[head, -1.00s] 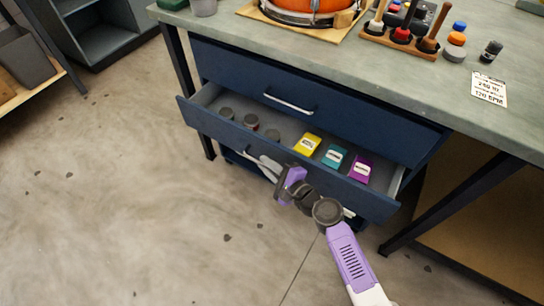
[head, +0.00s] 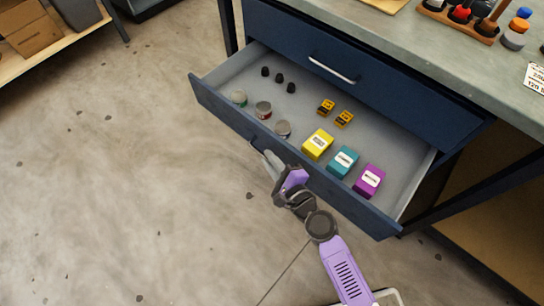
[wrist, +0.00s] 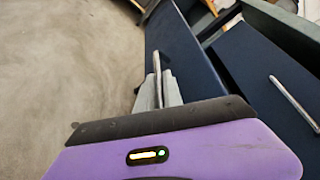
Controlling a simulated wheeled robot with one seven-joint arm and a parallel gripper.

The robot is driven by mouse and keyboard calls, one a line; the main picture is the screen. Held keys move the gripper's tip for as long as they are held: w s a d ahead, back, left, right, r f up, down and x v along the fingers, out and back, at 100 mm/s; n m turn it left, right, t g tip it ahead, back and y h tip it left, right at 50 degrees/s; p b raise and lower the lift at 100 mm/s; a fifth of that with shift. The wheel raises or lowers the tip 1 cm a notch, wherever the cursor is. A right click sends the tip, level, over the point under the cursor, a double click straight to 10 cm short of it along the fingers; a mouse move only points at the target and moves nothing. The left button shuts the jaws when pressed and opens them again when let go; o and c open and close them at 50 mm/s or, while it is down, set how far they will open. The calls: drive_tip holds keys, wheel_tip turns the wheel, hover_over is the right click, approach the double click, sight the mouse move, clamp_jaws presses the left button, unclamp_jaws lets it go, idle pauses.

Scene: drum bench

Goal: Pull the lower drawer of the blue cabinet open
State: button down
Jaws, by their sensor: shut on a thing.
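The blue cabinet has an upper drawer (head: 385,77), shut, with a bar handle (head: 332,69). The lower drawer (head: 222,103) below it stands well out, and its grey inside shows. My gripper (head: 270,160) is at the middle of the lower drawer's front. In the wrist view my gripper (wrist: 160,92) is closed around the lower drawer's handle (wrist: 157,66). Most of that handle is hidden behind my gripper in the head view. The upper handle (wrist: 294,103) also shows in the wrist view, to the right and apart from my gripper.
The lower drawer holds a yellow box (head: 317,144), a teal box (head: 342,162), a purple box (head: 369,180), several round tins, small black pieces and orange packs. A bench top (head: 430,50) with tools lies above. The floor (head: 130,200) to the left is clear.

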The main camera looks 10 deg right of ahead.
drive_tip(key=shift+d+f, duration=0.1)
drive_tip(key=shift+d, duration=0.05)
drive_tip(key=c, duration=1.8)
unclamp_jaws()
drive_tip(key=shift+o, duration=0.2)
drive_tip(key=v, duration=0.8)
